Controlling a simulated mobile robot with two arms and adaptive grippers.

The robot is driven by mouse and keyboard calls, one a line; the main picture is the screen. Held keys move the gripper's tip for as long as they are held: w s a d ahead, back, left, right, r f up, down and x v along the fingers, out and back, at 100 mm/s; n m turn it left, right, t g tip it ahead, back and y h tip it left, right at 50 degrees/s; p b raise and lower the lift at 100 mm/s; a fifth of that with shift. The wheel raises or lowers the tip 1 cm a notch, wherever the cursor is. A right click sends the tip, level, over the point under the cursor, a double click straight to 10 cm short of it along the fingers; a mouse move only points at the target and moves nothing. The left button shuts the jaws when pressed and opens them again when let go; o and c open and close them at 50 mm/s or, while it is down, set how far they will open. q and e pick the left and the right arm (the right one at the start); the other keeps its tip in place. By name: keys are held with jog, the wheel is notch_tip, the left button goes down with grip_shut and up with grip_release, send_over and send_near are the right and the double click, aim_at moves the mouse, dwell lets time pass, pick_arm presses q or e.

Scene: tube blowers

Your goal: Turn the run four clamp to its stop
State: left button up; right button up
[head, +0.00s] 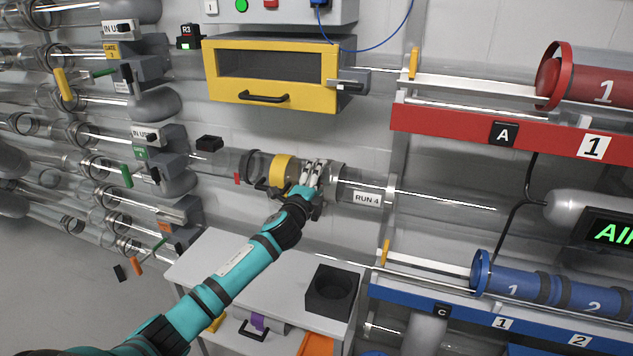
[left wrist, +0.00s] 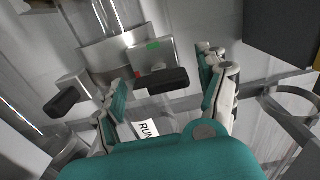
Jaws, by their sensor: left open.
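The run four clear tube carries a "RUN 4" label (head: 367,198), which also shows in part in the left wrist view (left wrist: 147,130). The clamp is a grey metal collar with a block (left wrist: 150,55) bearing a green and a red mark. Its black handle (left wrist: 161,81) sticks out below the block. My left gripper (head: 313,172) is at the clamp, left of the label, and mostly hides it in the head view. In the left wrist view the open fingers (left wrist: 163,78) stand on either side of the handle, with gaps visible. My right gripper is out of view.
A yellow ring (head: 282,172) sits left of the gripper on the tube. A second black handle (left wrist: 62,102) is left of the fingers. A yellow-framed box (head: 222,92) hangs above. Below is a grey cabinet (head: 225,262) with a black holder (head: 331,291).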

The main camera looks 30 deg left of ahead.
pick_arm(q)
jog(key=v, duration=1.2)
